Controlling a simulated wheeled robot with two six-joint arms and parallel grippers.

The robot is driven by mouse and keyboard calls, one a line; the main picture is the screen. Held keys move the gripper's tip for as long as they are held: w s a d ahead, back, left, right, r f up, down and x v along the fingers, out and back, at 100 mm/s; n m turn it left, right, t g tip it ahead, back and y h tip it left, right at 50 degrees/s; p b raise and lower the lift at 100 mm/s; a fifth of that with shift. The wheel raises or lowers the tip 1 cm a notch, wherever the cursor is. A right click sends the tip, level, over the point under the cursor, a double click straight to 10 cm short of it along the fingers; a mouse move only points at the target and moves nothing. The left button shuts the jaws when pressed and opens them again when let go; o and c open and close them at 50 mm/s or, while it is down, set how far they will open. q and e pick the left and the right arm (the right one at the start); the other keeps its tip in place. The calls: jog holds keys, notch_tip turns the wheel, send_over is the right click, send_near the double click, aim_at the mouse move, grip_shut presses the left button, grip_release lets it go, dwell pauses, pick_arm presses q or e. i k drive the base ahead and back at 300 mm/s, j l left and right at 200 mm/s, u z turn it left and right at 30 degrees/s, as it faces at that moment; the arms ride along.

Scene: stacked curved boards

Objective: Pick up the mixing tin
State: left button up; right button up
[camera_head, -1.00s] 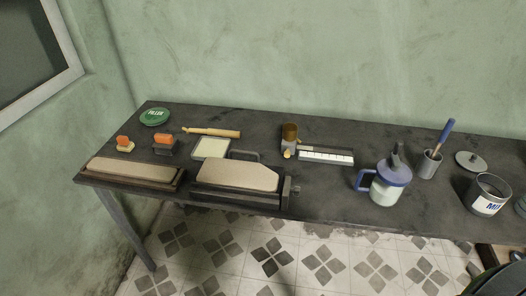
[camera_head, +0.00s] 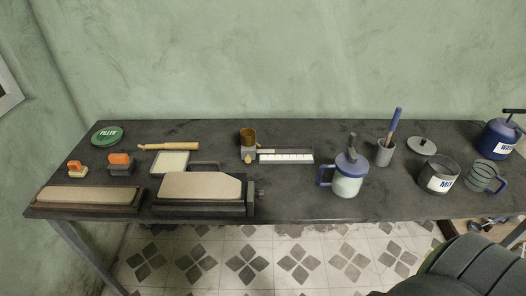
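The mixing tin (camera_head: 437,179) is an open dark grey tin with a white label on its front that appears to begin with "MI". It stands upright on the right part of the dark workbench, near the front edge. A grey round lid with a knob (camera_head: 422,146) lies behind it. A glass jug with a handle (camera_head: 484,177) stands close on its right. Neither of my grippers shows in the view.
A blue-lidded jug (camera_head: 348,181) and a cup holding a blue-handled brush (camera_head: 385,153) stand left of the tin. A blue can (camera_head: 498,139) is at the far right. Sanding blocks and boards fill the bench's left. A dark padded object (camera_head: 468,268) is below the front edge.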

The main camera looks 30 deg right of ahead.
aim_at(438, 174)
jog(key=z, duration=2.35)
jog(key=i+l, duration=0.1)
jog(key=l, duration=0.15)
